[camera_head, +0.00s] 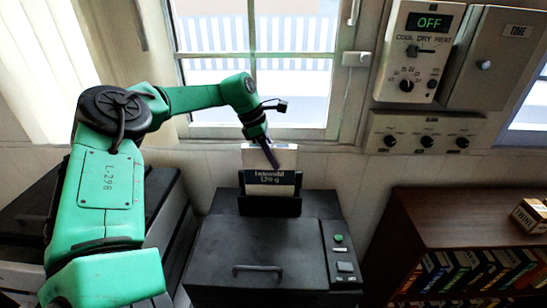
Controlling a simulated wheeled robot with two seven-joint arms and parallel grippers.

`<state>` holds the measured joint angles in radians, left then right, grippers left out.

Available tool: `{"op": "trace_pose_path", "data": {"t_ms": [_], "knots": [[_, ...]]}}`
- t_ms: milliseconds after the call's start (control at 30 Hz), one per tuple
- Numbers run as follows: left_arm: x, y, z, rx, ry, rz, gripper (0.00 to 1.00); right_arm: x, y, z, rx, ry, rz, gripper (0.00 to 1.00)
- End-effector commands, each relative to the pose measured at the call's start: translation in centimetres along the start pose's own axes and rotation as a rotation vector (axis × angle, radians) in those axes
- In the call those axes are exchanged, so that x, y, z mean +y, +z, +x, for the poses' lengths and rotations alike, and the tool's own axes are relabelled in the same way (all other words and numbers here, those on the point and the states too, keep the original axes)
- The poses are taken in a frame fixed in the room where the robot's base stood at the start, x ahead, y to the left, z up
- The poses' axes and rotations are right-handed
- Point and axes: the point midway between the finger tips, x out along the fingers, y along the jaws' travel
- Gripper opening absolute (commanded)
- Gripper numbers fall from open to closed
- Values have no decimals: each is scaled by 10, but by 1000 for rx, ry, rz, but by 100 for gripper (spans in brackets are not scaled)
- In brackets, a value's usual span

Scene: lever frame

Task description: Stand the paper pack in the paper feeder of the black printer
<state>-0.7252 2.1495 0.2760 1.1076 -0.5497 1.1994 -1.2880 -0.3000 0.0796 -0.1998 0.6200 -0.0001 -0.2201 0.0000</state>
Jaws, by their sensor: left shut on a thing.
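The paper pack (283,157) is white with a dark blue label band and stands about upright at the back of the black printer (225,245). Its lower end is hidden behind the front wall of the black paper feeder (270,206); I cannot tell whether it rests on the feeder's bottom. My left gripper (271,157) comes down from above and is shut on the pack's upper edge, covering part of its white face. My right gripper is not in view.
A wooden shelf (450,215) with several books and a small box (531,215) stands at the right. A control panel (415,55) reading OFF hangs on the wall. A window is behind the printer. Dark equipment stands at the left, partly behind my left arm.

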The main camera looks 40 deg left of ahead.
Motion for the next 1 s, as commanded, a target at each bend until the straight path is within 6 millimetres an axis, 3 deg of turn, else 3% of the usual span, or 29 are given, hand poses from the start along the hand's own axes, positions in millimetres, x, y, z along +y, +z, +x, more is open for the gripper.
{"op": "trace_pose_path", "data": {"t_ms": [1000], "knots": [[0, -11, 28, -2, 1, 1, 0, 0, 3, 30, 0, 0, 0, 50]]}}
